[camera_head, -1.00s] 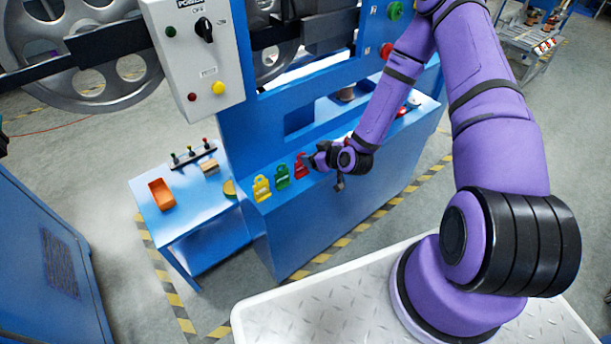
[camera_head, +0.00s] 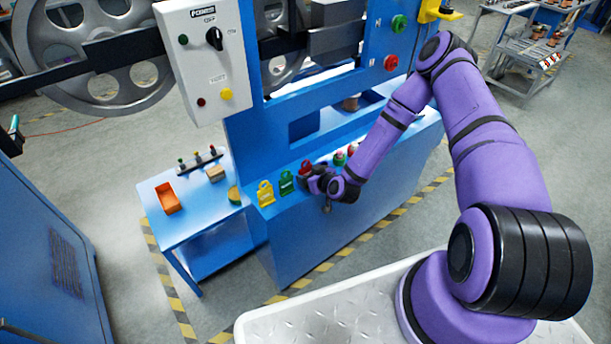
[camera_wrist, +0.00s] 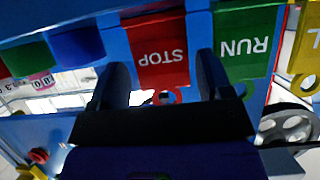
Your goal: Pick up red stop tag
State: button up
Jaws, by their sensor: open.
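The red stop tag (camera_wrist: 158,50) shows in the wrist view with its STOP lettering upside down, between the two dark fingers of my gripper (camera_wrist: 165,78). The fingers are apart, one on each side of the tag, and I cannot tell whether they touch it.
A green RUN tag (camera_wrist: 245,42) is close beside the red one, with a yellow tag (camera_head: 266,194) beyond it. Red and green items (camera_head: 340,158) stand to the right on the ledge. A blue side table (camera_head: 205,215) holds an orange bin (camera_head: 168,198).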

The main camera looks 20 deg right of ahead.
aim_at(305, 167)
jog(key=shift+x, duration=2.4)
jog(key=c, duration=0.7)
jog(key=shift+r, duration=0.15)
jog(key=shift+r, duration=0.9)
jog(key=shift+s+r, duration=0.4)
jog(key=shift+r, duration=0.4)
jog(key=s, duration=0.5)
jog(key=s+r, duration=0.1)
jog(key=s, duration=0.9)
jog(key=shift+s+d+r, duration=0.15)
jog(key=shift+d+r, duration=0.05)
jog(key=shift+d, duration=0.2)
